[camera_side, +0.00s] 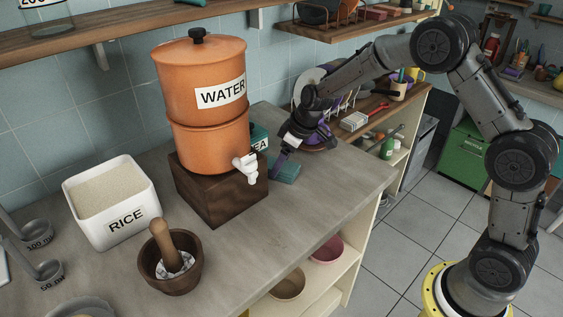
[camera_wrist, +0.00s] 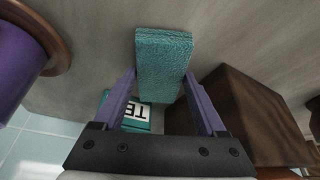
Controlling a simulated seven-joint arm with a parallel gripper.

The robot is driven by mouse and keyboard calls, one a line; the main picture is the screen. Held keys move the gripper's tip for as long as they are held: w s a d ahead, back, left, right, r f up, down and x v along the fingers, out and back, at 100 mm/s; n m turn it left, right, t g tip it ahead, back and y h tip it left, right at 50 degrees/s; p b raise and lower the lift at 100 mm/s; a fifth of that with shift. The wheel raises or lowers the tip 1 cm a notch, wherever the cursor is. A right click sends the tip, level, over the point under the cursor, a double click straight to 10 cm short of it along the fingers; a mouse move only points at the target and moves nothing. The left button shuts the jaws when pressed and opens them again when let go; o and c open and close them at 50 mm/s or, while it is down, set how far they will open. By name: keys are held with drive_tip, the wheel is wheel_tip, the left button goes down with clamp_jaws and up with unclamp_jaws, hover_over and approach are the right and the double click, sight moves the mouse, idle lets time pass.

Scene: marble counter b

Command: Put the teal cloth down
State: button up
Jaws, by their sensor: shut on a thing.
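The teal cloth (camera_side: 286,172) is a folded, textured block near the counter's back edge, right of the dark wooden block under the water dispenser. In the wrist view the cloth (camera_wrist: 163,62) sits between the two purple fingers of my gripper (camera_wrist: 160,85), which are shut on its sides. In the side view my gripper (camera_side: 279,165) points down at the cloth. The cloth is at or very close to the counter top; I cannot tell whether it touches.
The wooden block (camera_side: 222,192) bears the orange water dispenser (camera_side: 205,100), close by. A teal tea container (camera_wrist: 138,112) stands behind. A purple thing (camera_wrist: 20,65) with a brown rim is at left in the wrist view. The counter (camera_side: 310,210) in front is clear.

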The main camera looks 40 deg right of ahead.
drive_tip(key=shift+f, duration=0.2)
drive_tip(key=o, duration=1.4)
drive_tip(key=shift+r, duration=0.5)
drive_tip(key=s+r+m, duration=0.1)
drive_tip(key=s+r, duration=1.1)
drive_tip(key=r, duration=0.4)
drive_tip(key=s+m, duration=0.1)
drive_tip(key=s, duration=0.6)
drive_tip(key=s+d+m+t+h, duration=0.1)
drive_tip(key=s, duration=0.7)
drive_tip(key=s+m, duration=0.1)
drive_tip(key=s, duration=0.7)
drive_tip(key=shift+s+d+f+h, duration=0.1)
drive_tip(key=shift+d+h, duration=0.05)
drive_tip(key=shift+h, duration=0.25)
